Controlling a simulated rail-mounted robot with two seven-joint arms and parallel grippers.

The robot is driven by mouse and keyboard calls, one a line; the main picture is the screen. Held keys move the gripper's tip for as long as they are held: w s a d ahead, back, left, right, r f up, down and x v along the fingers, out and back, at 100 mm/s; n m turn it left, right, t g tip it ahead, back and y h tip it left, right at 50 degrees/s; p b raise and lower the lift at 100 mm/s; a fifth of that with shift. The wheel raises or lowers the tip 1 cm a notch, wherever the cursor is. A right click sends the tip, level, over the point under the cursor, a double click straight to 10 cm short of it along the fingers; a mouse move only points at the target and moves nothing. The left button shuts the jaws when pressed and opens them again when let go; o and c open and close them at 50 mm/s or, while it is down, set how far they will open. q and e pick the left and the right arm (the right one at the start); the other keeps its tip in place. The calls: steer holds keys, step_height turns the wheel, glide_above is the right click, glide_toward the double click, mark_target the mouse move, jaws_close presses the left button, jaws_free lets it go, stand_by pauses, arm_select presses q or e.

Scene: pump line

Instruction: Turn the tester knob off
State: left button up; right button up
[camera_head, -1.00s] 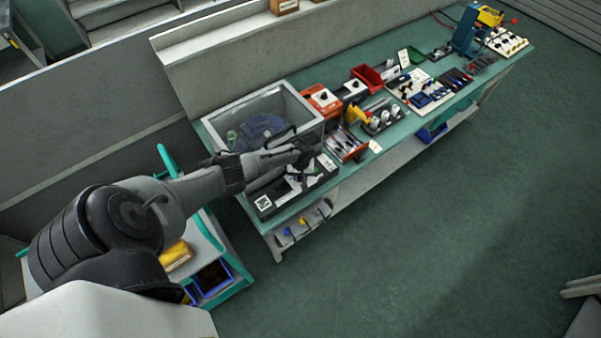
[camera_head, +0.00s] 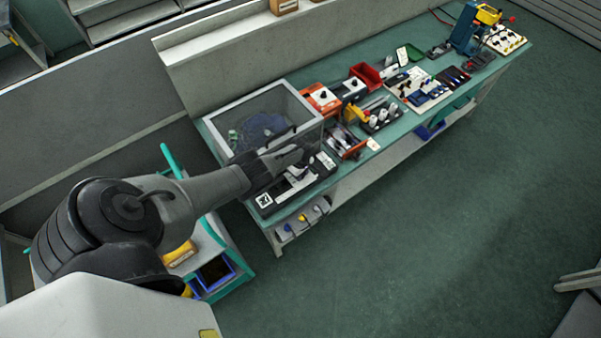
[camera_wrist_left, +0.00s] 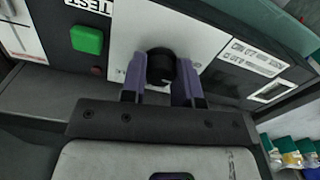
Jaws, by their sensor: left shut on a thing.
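The tester (camera_head: 266,204) is a dark box with white panels at the near left end of the bench. In the left wrist view its black round knob (camera_wrist_left: 160,67) stands on a white panel, right of a green square button (camera_wrist_left: 87,39) beside a TEST label. My left gripper (camera_wrist_left: 161,76) has one purple-grey finger on each side of the knob and is shut on it. In the head view this gripper (camera_head: 295,158) reaches over the tester and partly hides it, and the knob cannot be made out. My right gripper is in neither view.
A large grey box (camera_head: 222,138) with a hazy top stands right behind the tester. More tools and boards fill the bench rightward. The floor in front (camera_head: 430,240) is clear.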

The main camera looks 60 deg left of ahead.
arm_select(q)
steer(key=shift+n, duration=0.6)
steer(key=o, duration=0.9)
steer(key=shift+r+p, duration=4.9)
steer(key=shift+r, duration=2.05)
